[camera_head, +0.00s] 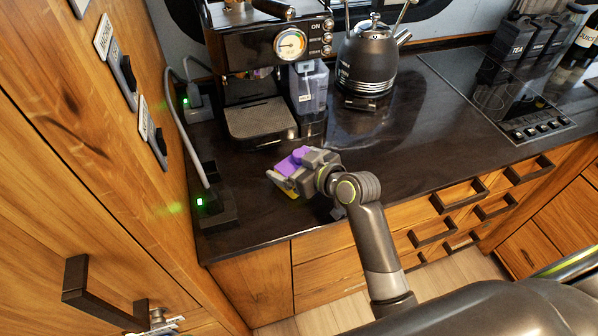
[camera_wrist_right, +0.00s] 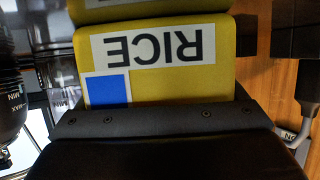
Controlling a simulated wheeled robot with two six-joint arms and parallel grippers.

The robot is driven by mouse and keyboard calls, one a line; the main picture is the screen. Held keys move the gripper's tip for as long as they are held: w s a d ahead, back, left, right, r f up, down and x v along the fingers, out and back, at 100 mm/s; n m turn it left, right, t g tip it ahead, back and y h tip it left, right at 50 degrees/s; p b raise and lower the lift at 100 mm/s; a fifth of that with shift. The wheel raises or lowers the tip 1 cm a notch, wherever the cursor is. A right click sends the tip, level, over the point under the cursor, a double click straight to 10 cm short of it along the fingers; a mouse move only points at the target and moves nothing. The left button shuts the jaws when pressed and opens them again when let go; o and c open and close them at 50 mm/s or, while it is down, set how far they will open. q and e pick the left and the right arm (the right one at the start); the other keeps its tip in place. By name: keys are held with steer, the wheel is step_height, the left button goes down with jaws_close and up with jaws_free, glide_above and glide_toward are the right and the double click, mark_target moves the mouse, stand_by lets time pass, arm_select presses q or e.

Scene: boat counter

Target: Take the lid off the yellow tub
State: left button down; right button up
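The yellow tub (camera_wrist_right: 180,75) fills the middle of the right wrist view, with a RICE label upside down and a blue square on it. A dark line parts it from another yellow band at the top edge; I cannot tell if that is its lid. In the head view only a small yellow patch (camera_head: 290,193) shows under my right gripper (camera_head: 284,172), which hides the rest. The right gripper is low over the left of the counter, with a purple surface on top. Its fingertips are not clear, so its opening is uncertain. My left gripper is out of view.
A coffee machine (camera_head: 258,118) stands behind the gripper, with a kettle (camera_head: 366,68) to its right. A black socket block (camera_head: 217,210) with a cable is at the left wall. The dark counter (camera_head: 400,135) is clear right of the gripper, up to the hob (camera_head: 480,85).

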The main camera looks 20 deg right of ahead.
steer(key=c, duration=0.5)
steer(key=shift+r, duration=0.15)
step_height(320, 180, up, 10)
steer(key=shift+f, duration=0.1)
